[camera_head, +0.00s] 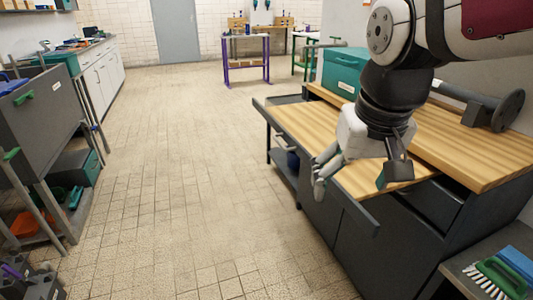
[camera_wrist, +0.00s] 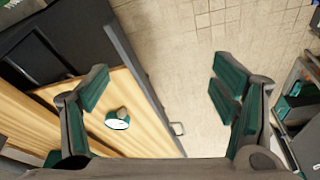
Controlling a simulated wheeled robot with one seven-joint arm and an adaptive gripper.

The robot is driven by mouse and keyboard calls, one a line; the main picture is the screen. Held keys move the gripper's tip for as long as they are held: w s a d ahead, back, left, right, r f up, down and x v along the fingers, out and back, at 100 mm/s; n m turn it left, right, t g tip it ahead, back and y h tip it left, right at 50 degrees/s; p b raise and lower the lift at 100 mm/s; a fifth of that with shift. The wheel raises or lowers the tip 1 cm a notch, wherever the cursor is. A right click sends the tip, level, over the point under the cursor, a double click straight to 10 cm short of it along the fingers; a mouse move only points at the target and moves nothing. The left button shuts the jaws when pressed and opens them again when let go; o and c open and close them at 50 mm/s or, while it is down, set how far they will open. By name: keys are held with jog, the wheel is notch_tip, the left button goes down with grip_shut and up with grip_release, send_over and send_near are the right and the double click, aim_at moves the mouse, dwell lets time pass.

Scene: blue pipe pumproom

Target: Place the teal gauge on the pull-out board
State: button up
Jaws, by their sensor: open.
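My gripper (camera_head: 352,182) is over the board's front area. Its teal-padded fingers are wide apart and empty in the wrist view (camera_wrist: 160,85). The gauge cannot be made out in the head view.
The wooden bench top (camera_head: 470,150) carries a teal case (camera_head: 343,72) and a dark cylindrical fitting (camera_head: 480,105). A green brush (camera_head: 498,278) lies at the lower right. A grey rack (camera_head: 45,120) stands at left. The tiled floor between is clear.

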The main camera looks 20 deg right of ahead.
jog(key=s+a+f+n+g, duration=0.1)
jog(key=s+a+f, duration=0.1)
jog(key=s, duration=0.5)
jog(key=s+a+f+n+g+y, duration=0.1)
jog(key=s+a, duration=0.3)
jog(key=s, duration=0.4)
jog(key=shift+s+f+n+g, duration=0.2)
jog(key=shift+f+n+g, duration=0.1)
jog(key=shift+f+n, duration=0.2)
jog(key=shift+r, duration=0.1)
notch_tip(320, 180, up, 25)
jog(key=t+p, duration=0.3)
jog(key=p, duration=2)
jog(key=shift+t, duration=0.4)
